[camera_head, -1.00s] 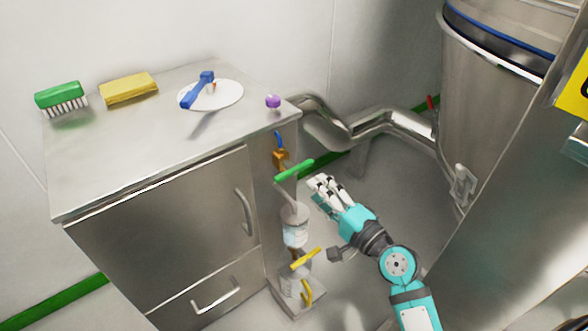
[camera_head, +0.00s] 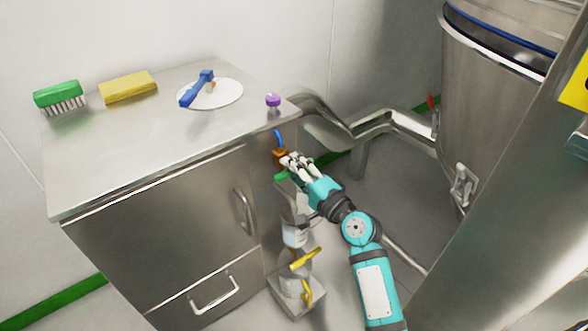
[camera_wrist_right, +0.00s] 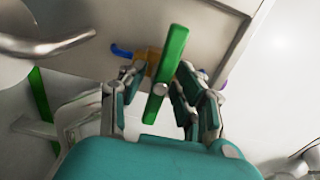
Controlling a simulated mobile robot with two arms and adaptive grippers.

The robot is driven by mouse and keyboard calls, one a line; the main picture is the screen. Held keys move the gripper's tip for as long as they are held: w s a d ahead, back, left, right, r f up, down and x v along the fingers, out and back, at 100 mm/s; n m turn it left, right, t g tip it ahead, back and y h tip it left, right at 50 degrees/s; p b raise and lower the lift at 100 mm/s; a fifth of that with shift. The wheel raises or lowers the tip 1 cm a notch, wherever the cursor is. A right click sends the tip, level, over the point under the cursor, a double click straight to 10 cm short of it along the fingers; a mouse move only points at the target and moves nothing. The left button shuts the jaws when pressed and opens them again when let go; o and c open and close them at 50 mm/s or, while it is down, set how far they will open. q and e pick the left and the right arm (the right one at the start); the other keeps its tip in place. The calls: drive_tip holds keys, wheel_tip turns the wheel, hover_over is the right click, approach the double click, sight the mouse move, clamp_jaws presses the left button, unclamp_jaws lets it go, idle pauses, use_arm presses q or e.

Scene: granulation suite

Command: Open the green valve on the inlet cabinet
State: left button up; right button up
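The green valve handle (camera_head: 282,176) sits on the right side of the steel inlet cabinet (camera_head: 165,235), below a brass-coloured fitting (camera_head: 279,155). In the right wrist view the green handle (camera_wrist_right: 167,70) stands between the spread fingers of my right gripper (camera_wrist_right: 160,95). The fingers are apart, with a gap on the left side; the right fingers are close to the handle, and contact cannot be told. My left gripper is not in view.
Below the green handle are a clear filter housing (camera_head: 295,235) and a yellow handle (camera_head: 305,259). A blue handle (camera_head: 278,138) is above. On the cabinet top lie a green brush (camera_head: 60,97), yellow sponge (camera_head: 128,87) and white disc (camera_head: 225,93). A steel pipe (camera_head: 385,122) runs behind right.

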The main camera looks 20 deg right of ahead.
clamp_jaws()
